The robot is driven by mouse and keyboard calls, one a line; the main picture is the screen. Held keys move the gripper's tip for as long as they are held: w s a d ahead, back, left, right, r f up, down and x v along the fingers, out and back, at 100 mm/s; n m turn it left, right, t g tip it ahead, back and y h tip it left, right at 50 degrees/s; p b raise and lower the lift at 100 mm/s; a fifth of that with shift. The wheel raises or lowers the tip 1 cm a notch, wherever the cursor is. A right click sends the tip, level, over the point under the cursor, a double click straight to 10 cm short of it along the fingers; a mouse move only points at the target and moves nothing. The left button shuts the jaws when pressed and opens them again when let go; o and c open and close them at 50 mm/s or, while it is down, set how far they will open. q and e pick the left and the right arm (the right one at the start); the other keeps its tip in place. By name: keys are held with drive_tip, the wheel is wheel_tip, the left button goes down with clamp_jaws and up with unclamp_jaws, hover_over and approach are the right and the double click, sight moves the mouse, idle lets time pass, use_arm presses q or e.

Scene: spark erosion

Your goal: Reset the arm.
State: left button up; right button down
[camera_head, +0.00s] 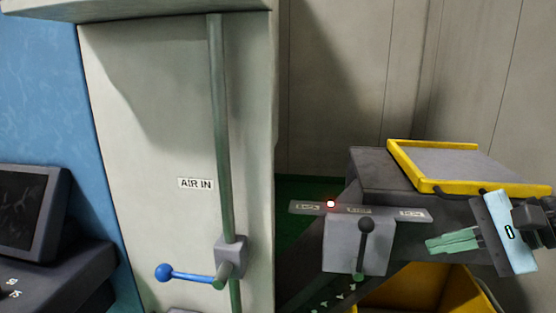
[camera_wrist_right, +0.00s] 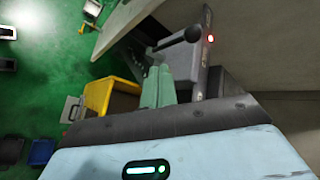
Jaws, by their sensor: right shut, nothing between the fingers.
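My right gripper (camera_head: 428,243) comes in from the right with its green fingers closed together and nothing between them. It is to the right of a grey box (camera_head: 338,256) that carries a lever with a dark knob (camera_head: 366,225), and it looks apart from it. In the right wrist view the closed fingers (camera_wrist_right: 158,72) point toward the same area, with the dark knob (camera_wrist_right: 193,34) just beyond and to the right of the tips. My left gripper is not in view.
A labelled bar with a red light (camera_head: 331,204) runs above the grey box. A yellow-rimmed tray (camera_head: 412,170) stands behind it, with a yellow bin (camera_head: 415,290) below. A blue-handled valve (camera_head: 185,274) sits on a pipe marked AIR IN at left.

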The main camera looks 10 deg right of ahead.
drive_tip(key=s+f+m+t+h+p, duration=0.15)
drive_tip(key=f+m+t, duration=0.25)
drive_tip(key=f+m, duration=1.05)
drive_tip(key=s+f+m+t+y, duration=0.15)
drive_tip(key=f+m+t, duration=0.6)
drive_tip(key=m, duration=1.25)
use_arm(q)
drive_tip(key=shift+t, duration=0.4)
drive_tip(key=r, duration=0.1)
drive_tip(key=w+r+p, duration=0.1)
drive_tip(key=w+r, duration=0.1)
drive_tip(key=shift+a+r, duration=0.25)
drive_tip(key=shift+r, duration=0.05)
use_arm(e)
drive_tip(key=s+a+f+m+g+h, duration=0.3)
drive_tip(key=s+a+f+m+g, duration=0.2)
drive_tip(key=s+f+m, duration=0.6)
drive_tip(key=s+a+f+m+g+h, duration=0.3)
drive_tip(key=s+a+f+m+g, duration=0.2)
drive_tip(key=s+f+m, duration=0.6)
wheel_tip(320, 180, down, 2)
drive_tip(key=shift+a+f+m, duration=0.25)
drive_tip(key=shift+a+m, duration=0.1)
drive_tip(key=shift+a, duration=0.65)
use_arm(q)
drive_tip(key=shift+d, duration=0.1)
